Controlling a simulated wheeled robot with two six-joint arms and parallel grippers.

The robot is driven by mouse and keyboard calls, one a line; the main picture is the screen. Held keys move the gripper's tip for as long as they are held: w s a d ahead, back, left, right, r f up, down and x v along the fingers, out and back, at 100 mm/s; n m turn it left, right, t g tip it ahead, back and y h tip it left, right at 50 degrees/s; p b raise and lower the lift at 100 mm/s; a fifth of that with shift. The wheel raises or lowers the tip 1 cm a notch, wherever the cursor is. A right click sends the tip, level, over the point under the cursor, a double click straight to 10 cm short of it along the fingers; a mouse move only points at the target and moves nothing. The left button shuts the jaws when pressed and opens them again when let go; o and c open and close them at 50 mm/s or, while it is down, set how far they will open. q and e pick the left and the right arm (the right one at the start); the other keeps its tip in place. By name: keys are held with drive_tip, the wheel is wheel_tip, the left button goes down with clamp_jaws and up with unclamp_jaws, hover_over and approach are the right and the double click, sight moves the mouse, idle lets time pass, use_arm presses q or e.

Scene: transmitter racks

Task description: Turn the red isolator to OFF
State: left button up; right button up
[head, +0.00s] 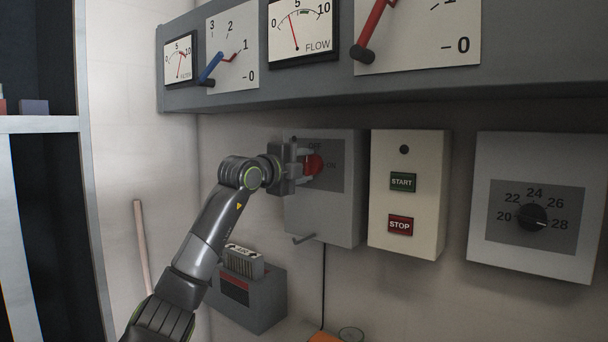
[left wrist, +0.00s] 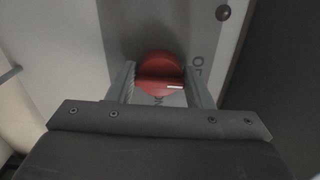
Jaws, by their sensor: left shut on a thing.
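The red isolator (head: 315,165) is a round red knob on a grey plate of a grey wall box (head: 341,205). The plate has OFF at the top and ON at the right. My left gripper (head: 305,163) reaches in from the left and is shut on the knob. In the left wrist view, the red knob (left wrist: 160,72) sits between the two fingers (left wrist: 160,90), and a small white mark shows on its grip bar. The fingers partly cover the knob in the head view, so its exact pointing direction is hard to read. My right gripper is not in view.
A grey gauge panel (head: 400,108) with levers overhangs the box. A white START/STOP box (head: 408,225) and a dial box (head: 532,258) are to the right. A grey unit (head: 265,300) stands below.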

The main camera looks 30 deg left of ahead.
use_arm(q)
drive_tip(key=shift+f+n, duration=0.1)
drive_tip(key=shift+n, duration=0.3)
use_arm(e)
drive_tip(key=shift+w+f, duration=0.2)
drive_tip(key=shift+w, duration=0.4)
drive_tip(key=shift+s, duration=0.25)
use_arm(q)
drive_tip(key=o, duration=1)
drive_tip(key=shift+c, duration=0.2)
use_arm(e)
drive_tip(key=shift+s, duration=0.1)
